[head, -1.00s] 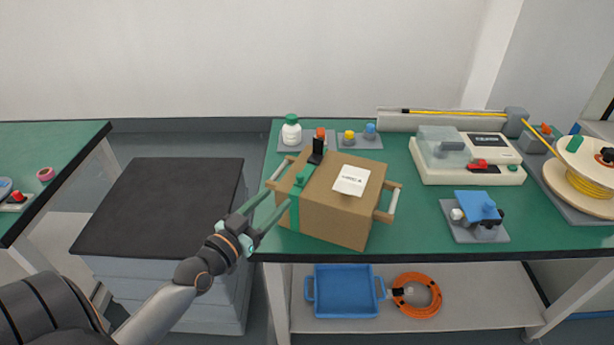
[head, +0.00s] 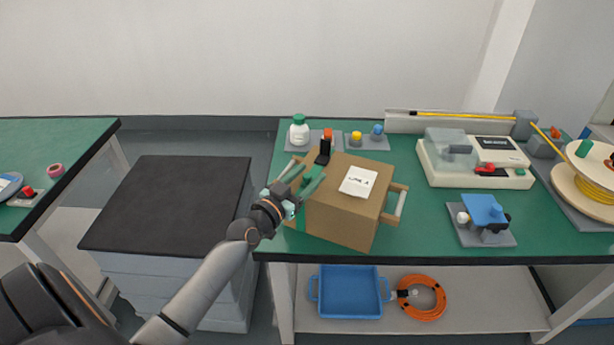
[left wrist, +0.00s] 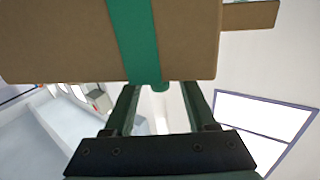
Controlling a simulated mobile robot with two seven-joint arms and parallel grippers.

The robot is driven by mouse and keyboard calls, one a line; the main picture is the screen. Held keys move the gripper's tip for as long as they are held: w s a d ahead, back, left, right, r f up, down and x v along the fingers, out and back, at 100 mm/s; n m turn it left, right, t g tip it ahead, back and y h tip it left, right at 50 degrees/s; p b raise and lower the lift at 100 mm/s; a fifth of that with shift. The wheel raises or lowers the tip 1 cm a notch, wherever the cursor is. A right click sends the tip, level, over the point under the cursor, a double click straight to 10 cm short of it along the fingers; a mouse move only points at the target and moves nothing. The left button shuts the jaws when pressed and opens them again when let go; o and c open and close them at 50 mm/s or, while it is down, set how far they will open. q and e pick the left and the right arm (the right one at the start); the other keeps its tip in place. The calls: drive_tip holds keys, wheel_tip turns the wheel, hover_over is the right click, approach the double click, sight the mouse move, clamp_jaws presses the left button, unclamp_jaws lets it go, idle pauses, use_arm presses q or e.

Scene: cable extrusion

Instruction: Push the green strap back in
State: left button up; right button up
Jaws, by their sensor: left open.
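The brown cardboard box (head: 340,215) stands on the green bench with a white label on top and a pale handle on its right side. The green strap (left wrist: 133,35) runs as a band over the box in the left wrist view; in the head view its lower part (head: 301,218) shows on the box's left end. My left gripper (head: 313,182) is at the box's left end, over the strap, and hides part of it. In the left wrist view my open fingers (left wrist: 160,95) point at the box edge, with a small rounded green end between them. Contact cannot be told.
A blue-topped fixture (head: 482,212) and a beige machine (head: 475,160) stand to the right. A black-topped cabinet (head: 165,205) is left.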

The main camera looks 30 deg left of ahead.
use_arm(q)
drive_tip(key=shift+c, duration=0.4)
clamp_jaws()
idle(0.9)
